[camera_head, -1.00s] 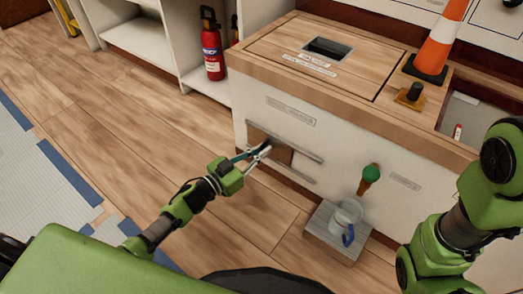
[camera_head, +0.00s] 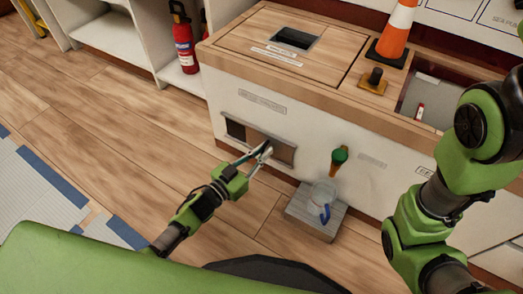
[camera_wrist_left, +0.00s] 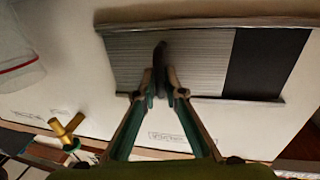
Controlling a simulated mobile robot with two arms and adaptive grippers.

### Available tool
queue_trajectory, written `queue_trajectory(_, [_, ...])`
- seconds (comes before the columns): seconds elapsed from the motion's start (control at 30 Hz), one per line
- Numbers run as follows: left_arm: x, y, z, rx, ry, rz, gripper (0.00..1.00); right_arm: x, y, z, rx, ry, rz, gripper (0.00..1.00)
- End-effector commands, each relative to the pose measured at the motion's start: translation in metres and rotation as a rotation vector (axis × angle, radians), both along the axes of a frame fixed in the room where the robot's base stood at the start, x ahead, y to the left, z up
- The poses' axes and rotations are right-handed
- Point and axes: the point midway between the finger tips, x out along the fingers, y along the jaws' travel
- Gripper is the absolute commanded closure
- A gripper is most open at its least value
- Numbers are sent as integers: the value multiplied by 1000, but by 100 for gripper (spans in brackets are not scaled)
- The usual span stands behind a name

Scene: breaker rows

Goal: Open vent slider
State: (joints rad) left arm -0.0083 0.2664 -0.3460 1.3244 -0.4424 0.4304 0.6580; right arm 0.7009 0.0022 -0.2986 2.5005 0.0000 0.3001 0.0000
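The vent (camera_head: 281,152) is on the cabinet's white front, between two metal rails. Its slider is a ribbed grey panel (camera_wrist_left: 200,60) with a dark upright handle (camera_wrist_left: 160,62). A dark opening (camera_head: 235,129) shows at the vent's left end in the head view, and at the right in the left wrist view (camera_wrist_left: 267,62). My left gripper (camera_head: 266,149) is at the slider, its fingers closed about the handle from both sides. My right arm shows at the right of the head view, but its gripper is out of view.
Right of the vent are a green-handled tap (camera_head: 339,157) and a clear container (camera_head: 322,194) on a grey ledge (camera_head: 300,212). An orange cone (camera_head: 398,30) stands on the cabinet top. A fire extinguisher (camera_head: 184,42) stands at the back left. Floor left of the cabinet is clear.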

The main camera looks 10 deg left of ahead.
Motion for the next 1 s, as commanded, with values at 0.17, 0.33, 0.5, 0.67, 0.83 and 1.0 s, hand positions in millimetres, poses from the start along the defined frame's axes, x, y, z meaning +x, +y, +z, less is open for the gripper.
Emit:
queue_trajectory(0.17, [0,1,0,0,0,1,86,0,0,0,0,0,1,100])
queue_trajectory(0.33, [-1,2,0,1,1,1,86,2,0,0,3,7,6,100])
queue_trajectory(0.5, [-17,11,-2,2,3,1,86,1,0,0,1,4,4,100])
queue_trajectory(0.67, [-47,29,-1,1,4,0,86,1,0,0,1,3,3,100])
queue_trajectory(0.83, [-77,47,-1,1,4,0,86,1,0,0,1,2,2,100])
queue_trajectory(1.0, [-96,59,-1,1,2,1,86,0,0,0,1,2,2,100])
